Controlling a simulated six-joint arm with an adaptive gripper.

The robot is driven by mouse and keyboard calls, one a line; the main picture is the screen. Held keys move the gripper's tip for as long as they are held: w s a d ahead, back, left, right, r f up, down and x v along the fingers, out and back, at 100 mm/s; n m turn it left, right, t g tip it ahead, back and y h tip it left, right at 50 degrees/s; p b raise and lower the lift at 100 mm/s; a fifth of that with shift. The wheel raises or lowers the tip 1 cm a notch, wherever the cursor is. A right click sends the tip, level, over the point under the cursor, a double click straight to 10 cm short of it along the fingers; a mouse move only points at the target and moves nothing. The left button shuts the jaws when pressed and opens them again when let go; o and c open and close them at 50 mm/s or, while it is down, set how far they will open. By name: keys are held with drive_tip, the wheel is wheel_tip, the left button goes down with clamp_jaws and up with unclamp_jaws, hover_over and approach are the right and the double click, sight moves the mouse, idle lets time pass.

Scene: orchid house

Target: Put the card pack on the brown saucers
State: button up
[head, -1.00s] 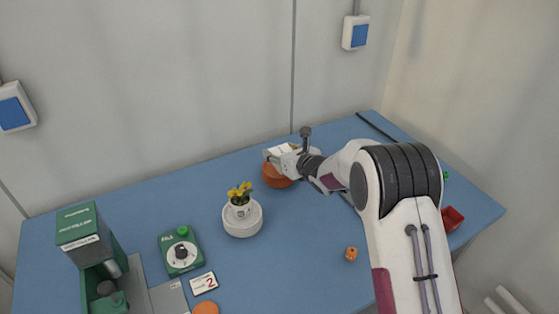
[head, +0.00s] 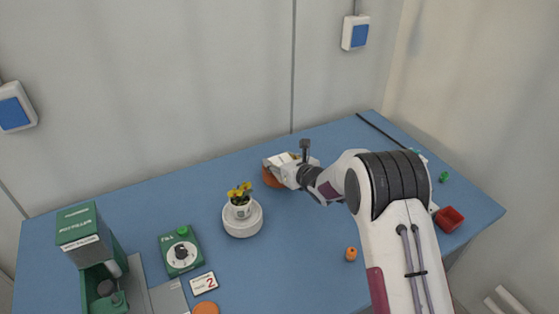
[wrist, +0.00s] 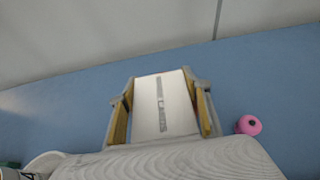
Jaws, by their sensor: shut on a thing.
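My gripper (head: 275,166) is at the back middle of the table, shut on the card pack. In the wrist view the card pack (wrist: 161,104) is a pale, flat box with grey print, held between the two fingers. The brown saucers (head: 271,181) are an orange-brown stack behind and below my gripper in the head view, mostly hidden by it. I cannot tell whether the pack touches them.
White saucers (head: 243,229) bearing a yellow-flowered pot (head: 241,208) stand left of my gripper. A pink round thing (wrist: 249,125) lies beside the gripper in the wrist view. A green timer box (head: 180,253), an orange bead (head: 351,254) and a red tray (head: 449,218) lie farther off.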

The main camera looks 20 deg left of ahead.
drive_tip(key=o, duration=1.2)
drive_tip(key=shift+f, duration=0.1)
drive_tip(key=shift+v, duration=6.05)
